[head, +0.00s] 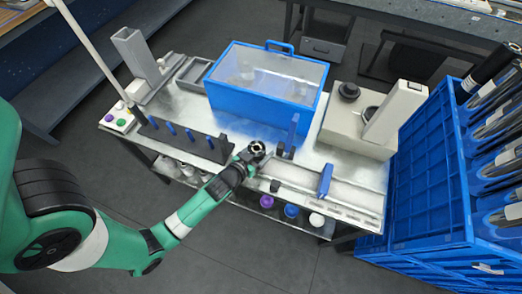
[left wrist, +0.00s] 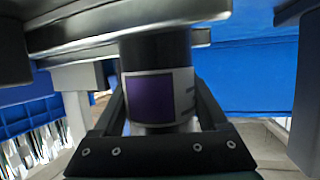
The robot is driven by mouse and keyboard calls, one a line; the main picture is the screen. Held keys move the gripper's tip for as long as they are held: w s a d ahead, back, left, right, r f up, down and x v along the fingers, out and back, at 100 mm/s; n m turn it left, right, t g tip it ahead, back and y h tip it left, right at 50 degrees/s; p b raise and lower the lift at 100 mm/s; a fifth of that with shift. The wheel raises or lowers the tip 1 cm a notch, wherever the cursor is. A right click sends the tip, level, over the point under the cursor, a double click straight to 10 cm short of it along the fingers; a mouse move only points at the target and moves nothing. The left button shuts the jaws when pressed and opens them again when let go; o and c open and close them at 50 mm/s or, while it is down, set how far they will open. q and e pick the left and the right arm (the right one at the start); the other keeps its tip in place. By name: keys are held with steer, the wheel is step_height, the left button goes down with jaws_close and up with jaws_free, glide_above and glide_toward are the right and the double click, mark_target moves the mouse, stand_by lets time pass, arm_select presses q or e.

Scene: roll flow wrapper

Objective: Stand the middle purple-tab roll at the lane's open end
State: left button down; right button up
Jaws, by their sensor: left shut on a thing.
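My left gripper (head: 250,156) is shut on a dark roll (head: 257,148) at the left end of the metal lane (head: 350,196). The roll's round end with a pale core shows in the head view. In the left wrist view the roll (left wrist: 158,55) stands upright between the fingers (left wrist: 160,90), its white label and purple tab (left wrist: 151,99) facing the camera. My right gripper is not in view.
A blue upright (head: 293,132) stands just right of the roll, and a blue plate (head: 325,180) crosses the lane. A rack with blue posts (head: 190,142) lies left. A blue clear-topped box (head: 250,110) is behind. Purple (head: 266,201), blue (head: 291,211) and white (head: 317,219) round items sit below the tabletop.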

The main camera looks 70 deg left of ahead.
arm_select(q)
jaws_free()
steer(key=shift+s+d+r+p, duration=0.15)
steer(key=shift+s+r+p, duration=0.1)
steer(key=shift+p, duration=0.1)
steer(key=p+v, duration=0.1)
steer(key=v, duration=1)
steer(key=shift+s, duration=0.2)
steer(key=shift+r, duration=0.1)
